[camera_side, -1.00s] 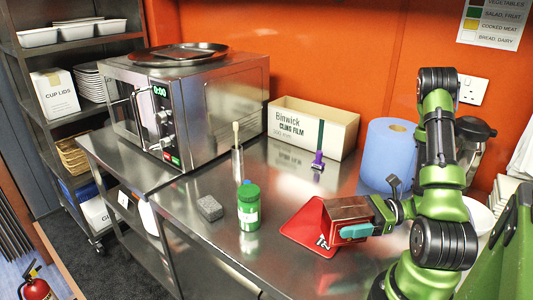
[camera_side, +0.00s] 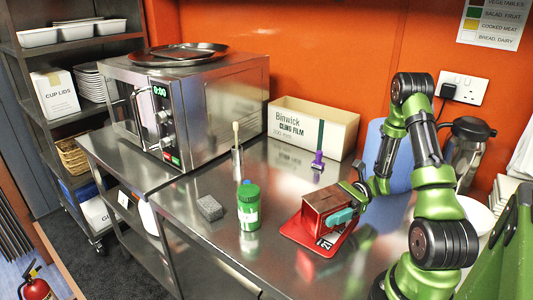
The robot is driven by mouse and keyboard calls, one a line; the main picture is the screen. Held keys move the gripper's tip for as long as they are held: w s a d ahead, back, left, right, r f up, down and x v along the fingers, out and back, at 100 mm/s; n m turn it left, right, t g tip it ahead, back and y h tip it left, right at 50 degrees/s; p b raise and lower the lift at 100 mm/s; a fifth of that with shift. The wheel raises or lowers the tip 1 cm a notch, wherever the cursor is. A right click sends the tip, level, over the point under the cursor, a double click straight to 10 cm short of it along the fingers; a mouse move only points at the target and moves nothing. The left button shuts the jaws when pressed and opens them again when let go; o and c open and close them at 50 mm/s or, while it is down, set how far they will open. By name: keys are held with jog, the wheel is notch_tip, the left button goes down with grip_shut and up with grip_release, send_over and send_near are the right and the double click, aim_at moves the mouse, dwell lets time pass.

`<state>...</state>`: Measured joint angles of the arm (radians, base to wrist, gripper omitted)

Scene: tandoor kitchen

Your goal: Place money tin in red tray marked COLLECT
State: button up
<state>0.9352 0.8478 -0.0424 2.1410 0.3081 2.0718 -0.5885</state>
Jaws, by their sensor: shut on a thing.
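The money tin (camera_side: 318,206) is a boxy tin with a reddish-brown top and red sides. My gripper (camera_side: 341,216), with teal fingertips, comes from the right and is shut on it. The red tray (camera_side: 295,232) lies flat on the steel counter under the tin. Its front and left edges show, with part of a white marking near the front; the tin and gripper hide the rest, and the full word cannot be read. The tin is over the tray; I cannot tell whether it touches it.
A green-lidded jar (camera_side: 249,207) and a grey sponge-like block (camera_side: 209,208) stand left of the tray. Behind are a cling film box (camera_side: 312,128), a purple-based brush (camera_side: 318,160) and a blue roll (camera_side: 374,150) partly behind my arm. A microwave (camera_side: 205,105) fills the back left.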

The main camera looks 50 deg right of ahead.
aim_at(303, 221)
jog(key=shift+w+d+f, duration=0.1)
jog(key=shift+w+d, duration=0.15)
jog(key=shift+w, duration=0.5)
jog(key=shift+w+d+f, duration=0.1)
jog(key=shift+w+f, duration=0.1)
jog(key=shift+f, duration=0.7)
jog(key=shift+w+f, duration=0.15)
jog(key=shift+f, duration=0.7)
jog(key=shift+f, duration=0.1)
jog(key=o, duration=1.2)
jog(key=shift+o, duration=0.2)
jog(key=shift+s+d, duration=0.1)
jog(key=shift+d, duration=0.05)
jog(key=v, duration=0.7)
jog(key=shift+d, duration=0.1)
